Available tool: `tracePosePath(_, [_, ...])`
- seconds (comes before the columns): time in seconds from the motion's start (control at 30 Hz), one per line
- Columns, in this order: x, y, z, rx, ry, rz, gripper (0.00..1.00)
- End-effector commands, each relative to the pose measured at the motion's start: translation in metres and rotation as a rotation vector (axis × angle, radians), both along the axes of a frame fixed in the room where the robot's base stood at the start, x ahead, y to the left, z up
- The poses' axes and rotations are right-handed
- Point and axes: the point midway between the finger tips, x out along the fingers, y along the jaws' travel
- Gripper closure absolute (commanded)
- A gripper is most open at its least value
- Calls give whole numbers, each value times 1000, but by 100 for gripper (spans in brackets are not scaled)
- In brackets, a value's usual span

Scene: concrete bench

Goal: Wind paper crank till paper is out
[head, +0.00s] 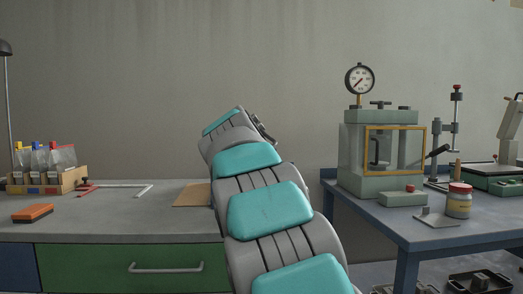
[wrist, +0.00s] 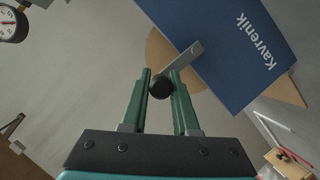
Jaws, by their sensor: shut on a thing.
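My gripper (wrist: 162,80) has two green fingers, shut on the black round crank knob (wrist: 160,89) in the wrist view. The knob joins a short grey crank arm (wrist: 185,58) that runs up and right onto a blue box marked "Kavrenik" (wrist: 225,45). Tan material (wrist: 158,46) shows at the left of the box, and a tan edge (wrist: 286,90) at its lower right; I cannot tell whether either is paper. In the head view my arm hides the gripper, crank and box. A flat tan sheet (head: 192,195) lies beside my arm on the bench.
The concrete bench (head: 110,225) holds a rack of bags (head: 45,180), an orange block (head: 33,213) and a metal frame (head: 125,187). A blue table (head: 375,222) on the right carries a green press (head: 382,160) and a jar (head: 458,201).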

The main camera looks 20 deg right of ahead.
Motion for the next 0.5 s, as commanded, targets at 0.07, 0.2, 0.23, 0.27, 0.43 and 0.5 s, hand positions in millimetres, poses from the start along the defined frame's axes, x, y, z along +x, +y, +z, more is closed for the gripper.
tracePosePath(0.07, [1,4,2,-76,19,-2,100])
tracePosePath(0.2, [3,12,0,-202,57,-3,100])
tracePosePath(0.23, [4,14,0,-231,65,-2,100])
tracePosePath(0.27, [4,17,0,-259,74,-2,100])
tracePosePath(0.43, [8,26,-3,-414,116,0,100])
tracePosePath(0.5, [9,31,-6,-477,134,0,100])
